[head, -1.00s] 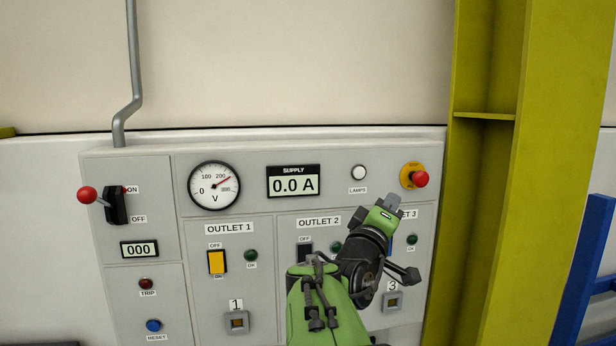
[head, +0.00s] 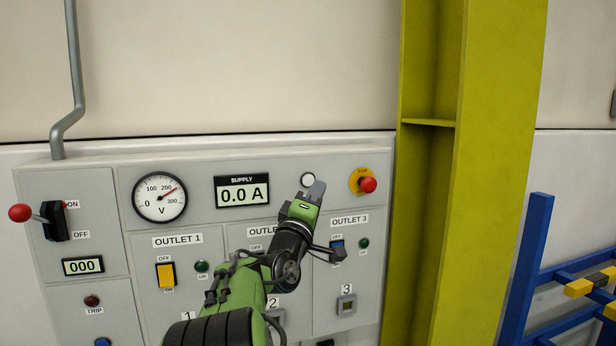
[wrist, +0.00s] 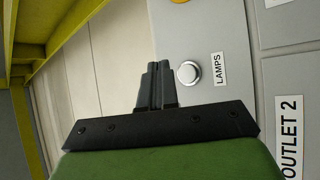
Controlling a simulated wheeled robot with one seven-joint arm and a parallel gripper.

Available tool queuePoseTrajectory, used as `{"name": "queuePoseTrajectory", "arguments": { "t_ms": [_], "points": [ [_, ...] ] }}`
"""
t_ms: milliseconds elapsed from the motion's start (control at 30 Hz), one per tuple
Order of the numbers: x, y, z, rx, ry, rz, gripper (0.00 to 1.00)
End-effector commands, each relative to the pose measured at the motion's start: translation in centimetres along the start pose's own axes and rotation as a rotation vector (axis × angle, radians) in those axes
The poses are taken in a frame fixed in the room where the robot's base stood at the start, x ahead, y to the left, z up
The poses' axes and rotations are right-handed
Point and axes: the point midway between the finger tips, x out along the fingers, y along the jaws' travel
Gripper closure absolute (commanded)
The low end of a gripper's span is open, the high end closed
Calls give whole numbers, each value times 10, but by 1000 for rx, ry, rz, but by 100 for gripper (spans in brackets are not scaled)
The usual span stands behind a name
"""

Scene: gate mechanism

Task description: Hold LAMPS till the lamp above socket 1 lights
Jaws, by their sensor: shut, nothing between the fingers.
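The LAMPS button (head: 307,180) is a round white button with a metal rim on the upper right of the grey panel. It also shows in the wrist view (wrist: 188,72), just right of my fingertips. My gripper (head: 316,189) is shut and empty, its tips overlapping the button's lower right edge in the head view. In the wrist view the closed fingers (wrist: 158,72) appear beside the button; I cannot tell whether they touch it. The green OK lamp (head: 201,267) under OUTLET 1 looks dark. Socket 1 is out of sight; its label "1" (head: 185,316) shows at the bottom.
A red stop knob (head: 368,185) on a yellow plate is close right of the button. The supply display (head: 242,192) reads 0.0 A, left of it. A yellow-green post (head: 430,200) stands right of the panel, with a blue rack (head: 530,270) beyond.

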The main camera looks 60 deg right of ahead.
Motion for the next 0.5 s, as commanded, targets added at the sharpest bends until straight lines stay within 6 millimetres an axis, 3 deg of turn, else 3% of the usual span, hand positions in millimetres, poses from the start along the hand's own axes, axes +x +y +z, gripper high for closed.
{"name": "queuePoseTrajectory", "arguments": {
  "t_ms": [200, 500],
  "points": [
    [20, -13, -15, -1, 1, -1, 100],
    [25, -19, -18, 2, -1, -1, 100]
  ]
}}
